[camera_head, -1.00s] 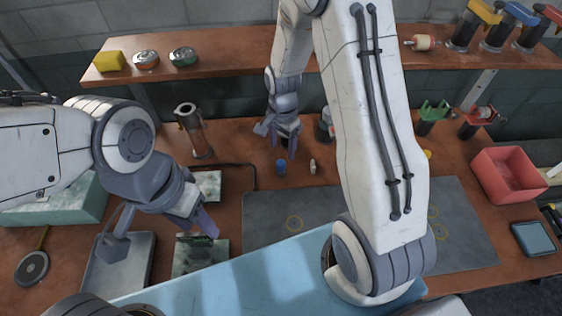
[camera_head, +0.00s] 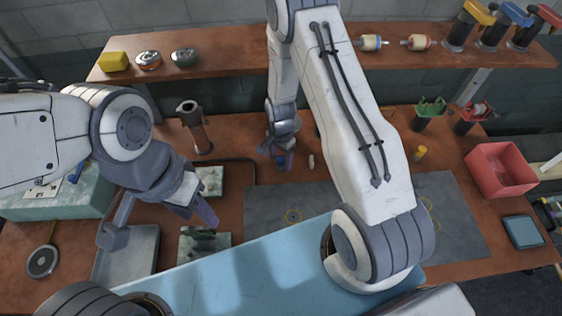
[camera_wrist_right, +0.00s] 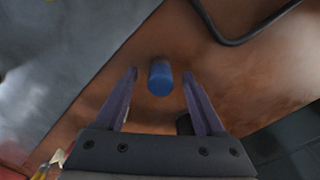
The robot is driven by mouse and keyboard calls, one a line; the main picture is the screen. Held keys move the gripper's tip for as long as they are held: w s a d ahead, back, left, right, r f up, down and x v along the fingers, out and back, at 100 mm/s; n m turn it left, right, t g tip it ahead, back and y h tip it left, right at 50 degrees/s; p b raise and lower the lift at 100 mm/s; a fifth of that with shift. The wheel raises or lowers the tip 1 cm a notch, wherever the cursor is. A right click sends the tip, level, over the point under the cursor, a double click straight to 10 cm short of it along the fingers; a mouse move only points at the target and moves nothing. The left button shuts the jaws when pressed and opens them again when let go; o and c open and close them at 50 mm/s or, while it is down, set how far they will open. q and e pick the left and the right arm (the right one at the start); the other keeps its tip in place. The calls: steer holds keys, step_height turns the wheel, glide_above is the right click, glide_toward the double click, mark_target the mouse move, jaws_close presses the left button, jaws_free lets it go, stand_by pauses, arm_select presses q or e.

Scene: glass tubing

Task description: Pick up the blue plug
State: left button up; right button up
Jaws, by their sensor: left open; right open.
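The blue plug (camera_wrist_right: 160,78) stands on the brown table between the fingertips of my right gripper (camera_wrist_right: 160,84) in the right wrist view. The two fingers are apart, with a gap on each side of the plug. In the head view the right gripper (camera_head: 279,158) is low over the table and the blue plug (camera_head: 280,161) shows partly behind its fingers. My left gripper (camera_head: 165,226) is open and empty at the left, above the metal tray (camera_head: 128,258) and a green board (camera_head: 203,243).
A small pale plug (camera_head: 311,161) stands just right of the right gripper. A grey mat (camera_head: 262,215) lies in front. A dark tube frame (camera_head: 252,172) runs left of the gripper. A red bin (camera_head: 500,171) and a yellow plug (camera_head: 420,153) are at the right.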

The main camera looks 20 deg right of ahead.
jaws_close()
